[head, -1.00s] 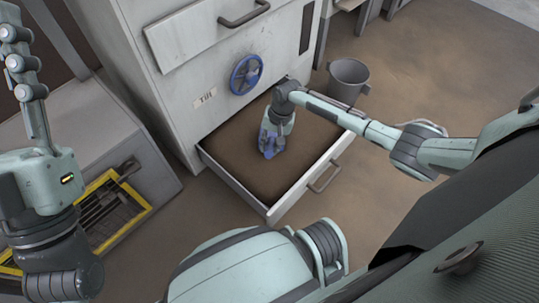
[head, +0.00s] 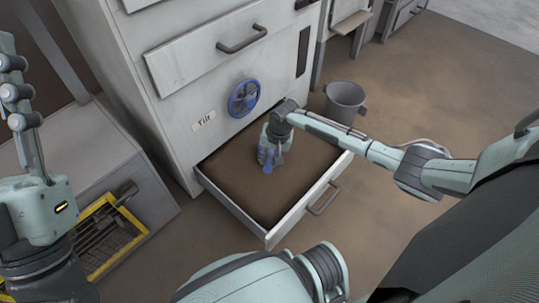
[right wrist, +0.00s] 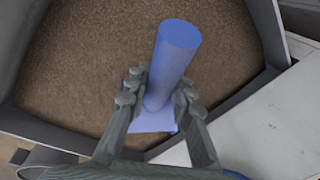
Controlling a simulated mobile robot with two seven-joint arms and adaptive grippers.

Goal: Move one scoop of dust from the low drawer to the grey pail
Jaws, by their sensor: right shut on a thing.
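The low drawer (head: 235,207) is pulled out and filled with brown dust (head: 303,155). My right gripper (head: 268,158) is over the drawer, low near the dust. In the right wrist view its fingers (right wrist: 158,98) are shut on a blue scoop (right wrist: 175,58). A thick round blue shaft and a flatter blue part show there. Whether dust is in the scoop cannot be told. The grey pail (head: 345,101) stands on the floor behind and right of the drawer. My left gripper (head: 10,75) is raised at the left edge, partly cut off, away from the drawer.
A blue handwheel (head: 243,98) and a label (head: 204,121) are on the cabinet front above the drawer. A closed upper drawer (head: 200,50) has a dark handle. A yellow-edged tray (head: 110,240) is at lower left.

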